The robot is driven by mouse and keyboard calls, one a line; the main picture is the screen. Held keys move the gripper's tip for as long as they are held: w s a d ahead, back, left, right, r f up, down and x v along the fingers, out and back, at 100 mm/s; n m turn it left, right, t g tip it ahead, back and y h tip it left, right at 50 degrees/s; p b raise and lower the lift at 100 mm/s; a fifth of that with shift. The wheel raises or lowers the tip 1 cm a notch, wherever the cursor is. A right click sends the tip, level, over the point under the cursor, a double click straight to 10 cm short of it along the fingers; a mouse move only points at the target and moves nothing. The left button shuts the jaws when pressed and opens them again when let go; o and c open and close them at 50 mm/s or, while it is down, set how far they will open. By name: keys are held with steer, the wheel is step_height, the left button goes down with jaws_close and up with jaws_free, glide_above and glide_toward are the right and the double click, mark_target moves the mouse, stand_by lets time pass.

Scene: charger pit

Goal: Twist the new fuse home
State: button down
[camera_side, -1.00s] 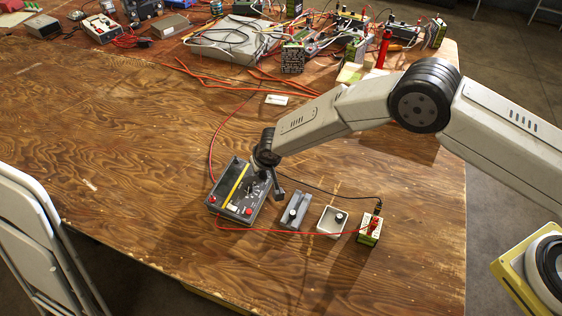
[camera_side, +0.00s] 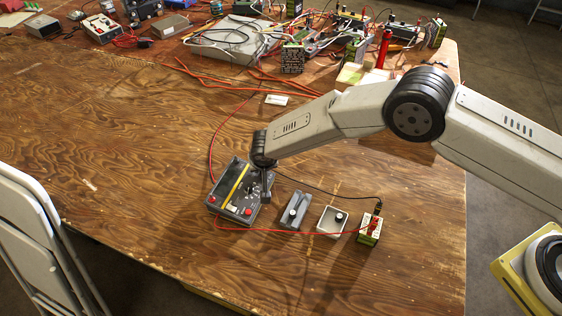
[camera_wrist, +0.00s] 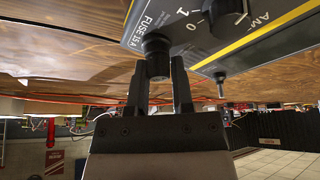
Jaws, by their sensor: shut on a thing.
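The new fuse shows as a black cylindrical cap (camera_wrist: 157,55) at the panel face beside the "FUSE 15 A" print in the wrist view. My gripper (camera_wrist: 160,75) is shut on this cap, with one finger on each side. The fuse body behind the cap is hidden, and I cannot tell how deep it sits. The grey instrument box (camera_side: 226,203) stands on the table in the side view, with a yellow stripe and red terminals. My gripper (camera_side: 266,194) is at its right side there, its fingertips too small to make out.
A dial (camera_wrist: 228,15) and toggle switch (camera_wrist: 220,88) are near my fingers.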

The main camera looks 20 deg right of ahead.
steer(key=shift+s+f+m, duration=0.3)
steer(key=shift+m, duration=0.1)
steer(key=shift+m+h, duration=0.5)
steer(key=shift+m, duration=0.4)
steer(key=shift+m+g, duration=0.3)
steer(key=shift+m, duration=0.1)
steer(key=shift+c, duration=2)
jaws_free()
steer(key=shift+w+r, duration=0.1)
steer(key=shift+r, duration=0.2)
steer(key=shift+w+r, duration=0.1)
steer(key=shift+r, duration=2.85)
